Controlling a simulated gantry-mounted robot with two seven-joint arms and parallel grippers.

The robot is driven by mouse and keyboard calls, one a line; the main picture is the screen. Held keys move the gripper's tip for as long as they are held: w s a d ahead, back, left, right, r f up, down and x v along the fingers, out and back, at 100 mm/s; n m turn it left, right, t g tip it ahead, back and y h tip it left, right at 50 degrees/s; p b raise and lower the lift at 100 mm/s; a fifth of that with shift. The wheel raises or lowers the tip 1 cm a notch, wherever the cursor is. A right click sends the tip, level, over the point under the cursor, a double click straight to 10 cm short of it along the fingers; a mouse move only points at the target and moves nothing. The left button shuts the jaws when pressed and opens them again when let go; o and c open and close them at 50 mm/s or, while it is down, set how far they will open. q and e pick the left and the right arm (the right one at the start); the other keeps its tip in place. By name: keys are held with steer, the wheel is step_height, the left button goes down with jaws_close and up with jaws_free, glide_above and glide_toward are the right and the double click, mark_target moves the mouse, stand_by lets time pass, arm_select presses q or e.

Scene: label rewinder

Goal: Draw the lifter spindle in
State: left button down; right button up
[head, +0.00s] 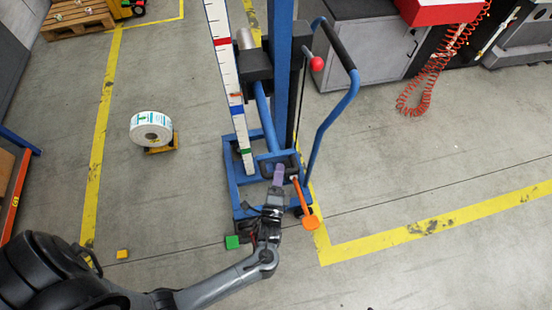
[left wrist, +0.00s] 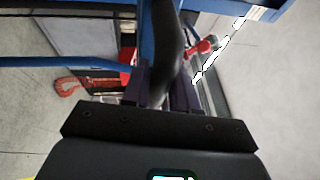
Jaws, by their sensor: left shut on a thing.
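The blue lifter (head: 232,180) stands upright in the middle of the head view. A grey cylinder (head: 244,40), which looks like its spindle, sticks out by a black block (head: 257,68) on the mast. My left gripper (head: 277,178) is low in front of the lifter, well below that cylinder in the picture. In the left wrist view, its fingers (left wrist: 162,92) are shut around a dark curved bar (left wrist: 166,45); what part this bar is cannot be told. The lifter's red knob (head: 316,64) also shows in the left wrist view (left wrist: 200,47). My right gripper is not in view.
A label roll (head: 151,130) sits on a small yellow stand left of the lifter. An orange pedal (head: 310,221) is right of my gripper; a green block (head: 232,241) is left. A grey cabinet (head: 362,50) stands behind right.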

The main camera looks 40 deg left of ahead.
arm_select(q)
steer(key=shift+d+r, duration=0.15)
steer(key=shift+r, duration=0.1)
steer(key=c, duration=1.1)
jaws_free()
steer(key=shift+o, duration=0.7)
steer(key=shift+s+d+f, duration=0.1)
steer(key=shift+s+f, duration=0.05)
steer(key=shift+s, duration=0.05)
steer(key=shift+w, duration=0.1)
steer(key=v, duration=1.1)
